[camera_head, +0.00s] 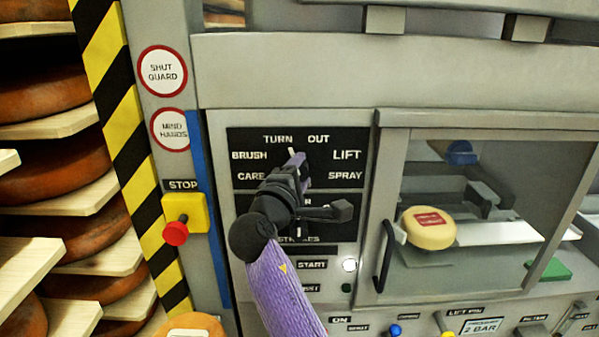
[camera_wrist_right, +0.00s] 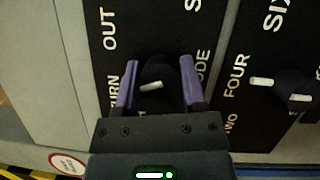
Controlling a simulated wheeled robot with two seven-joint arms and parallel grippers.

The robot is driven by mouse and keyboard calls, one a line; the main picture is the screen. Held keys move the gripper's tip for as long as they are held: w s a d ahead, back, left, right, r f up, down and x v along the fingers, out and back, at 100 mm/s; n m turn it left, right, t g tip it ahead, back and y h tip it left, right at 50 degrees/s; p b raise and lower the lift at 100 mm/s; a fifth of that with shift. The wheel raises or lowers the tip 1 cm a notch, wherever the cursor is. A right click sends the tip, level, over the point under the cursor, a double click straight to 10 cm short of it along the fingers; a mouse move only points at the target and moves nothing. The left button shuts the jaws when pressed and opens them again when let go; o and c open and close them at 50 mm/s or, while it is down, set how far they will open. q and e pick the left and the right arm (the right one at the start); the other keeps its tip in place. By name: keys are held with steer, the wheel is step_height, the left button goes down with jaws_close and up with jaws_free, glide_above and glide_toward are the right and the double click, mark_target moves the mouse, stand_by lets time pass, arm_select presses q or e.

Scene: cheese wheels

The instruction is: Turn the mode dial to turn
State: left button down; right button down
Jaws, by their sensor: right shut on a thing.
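The mode dial (camera_wrist_right: 156,72) is a black knob with a white mark on a black panel (camera_head: 240,135) lettered BRUSH, TURN, OUT, LIFT, SPRAY and CARE. In the head view its white mark (camera_head: 292,151) points nearly straight up, close to the right end of the word TURN. My right gripper (camera_head: 298,163) covers most of the dial there. In the right wrist view my right gripper (camera_wrist_right: 158,80) has its two purple fingers on either side of the knob, shut on it. One finger partly hides the word TURN. My left gripper is not in view.
A second black dial (camera_wrist_right: 292,86) with number words sits beside it. A red stop button (camera_head: 176,232) is at left. A glass door with a handle (camera_head: 386,258) is at right, with a cheese wheel (camera_head: 429,228) behind it. Shelves of cheese stand far left.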

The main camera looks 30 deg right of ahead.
steer(key=shift+c, duration=0.9)
jaws_free()
steer(key=b+v, duration=0.1)
steer(key=v, duration=0.8)
steer(key=shift+s+a, duration=0.3)
steer(key=shift+f, duration=0.1)
